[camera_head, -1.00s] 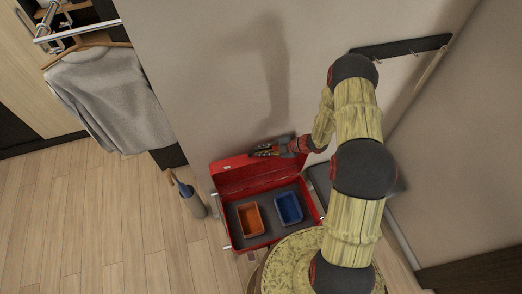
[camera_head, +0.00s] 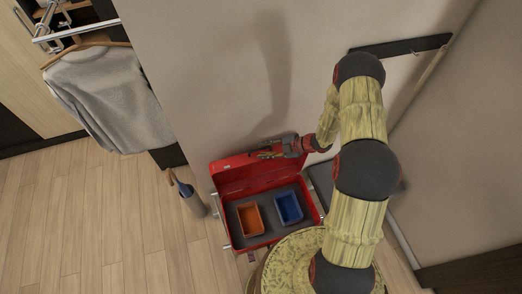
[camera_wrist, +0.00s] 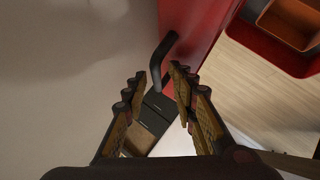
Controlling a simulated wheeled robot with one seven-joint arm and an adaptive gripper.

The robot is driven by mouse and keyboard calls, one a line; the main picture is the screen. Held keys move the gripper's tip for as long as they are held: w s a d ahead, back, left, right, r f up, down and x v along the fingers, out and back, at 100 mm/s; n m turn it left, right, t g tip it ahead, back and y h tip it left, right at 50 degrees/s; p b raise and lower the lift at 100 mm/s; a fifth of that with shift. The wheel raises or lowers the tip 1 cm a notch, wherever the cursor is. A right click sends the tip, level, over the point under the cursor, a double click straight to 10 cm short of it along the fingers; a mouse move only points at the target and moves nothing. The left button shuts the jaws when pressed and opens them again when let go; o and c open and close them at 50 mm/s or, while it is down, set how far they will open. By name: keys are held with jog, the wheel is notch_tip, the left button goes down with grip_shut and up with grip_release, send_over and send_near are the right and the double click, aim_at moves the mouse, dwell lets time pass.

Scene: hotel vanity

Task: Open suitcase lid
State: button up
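The red suitcase stands open on the floor against the wall, its lid (camera_head: 232,182) raised at the back. Its grey-lined base (camera_head: 233,222) faces up. My gripper (camera_head: 258,154) is at the upper edge of the lid, near the wall. In the wrist view the gripper (camera_wrist: 154,82) is open, its two fingers apart with nothing held between them. A dark bent handle (camera_wrist: 160,58) on the red lid (camera_wrist: 187,32) lies just beyond the fingertips. I cannot tell whether a finger touches the lid.
An orange bin (camera_head: 250,218) and a blue bin (camera_head: 288,207) sit inside the suitcase base. A grey shirt (camera_head: 112,98) hangs at the left. A round patterned top (camera_head: 292,262) is in front. Floor at the left is clear.

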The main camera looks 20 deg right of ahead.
jog(key=v, duration=1)
jog(key=shift+s, duration=0.15)
